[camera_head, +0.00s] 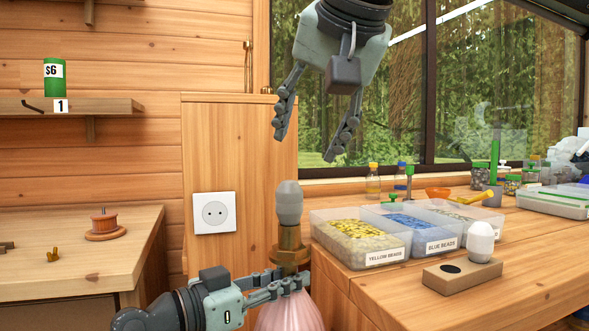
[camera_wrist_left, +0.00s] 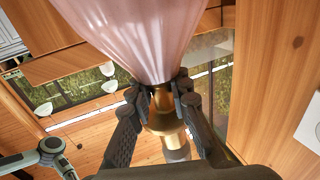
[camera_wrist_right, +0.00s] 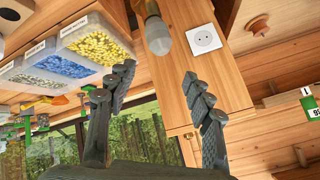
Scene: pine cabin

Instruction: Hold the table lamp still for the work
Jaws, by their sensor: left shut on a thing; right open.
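The table lamp has a pink glass body (camera_head: 288,314), a brass neck (camera_head: 290,252) and a grey bulb (camera_head: 289,203) on top, in the head view. My left gripper (camera_head: 287,281) is shut on the lamp where the neck meets the glass. The left wrist view shows its fingers (camera_wrist_left: 163,92) on both sides below the pink glass (camera_wrist_left: 140,35). My right gripper (camera_head: 308,145) is open and empty above the bulb, apart from it. In the right wrist view the bulb (camera_wrist_right: 158,37) lies beyond the open fingers (camera_wrist_right: 158,85). The lamp's foot is hidden.
A wooden block (camera_head: 445,281) with a dark hole holds a white bulb (camera_head: 480,242) on the right bench. Bead trays (camera_head: 383,257) stand behind it. A wall socket (camera_head: 214,212) is behind the lamp. A wooden spool (camera_head: 105,226) sits on the left table. The bench's front is clear.

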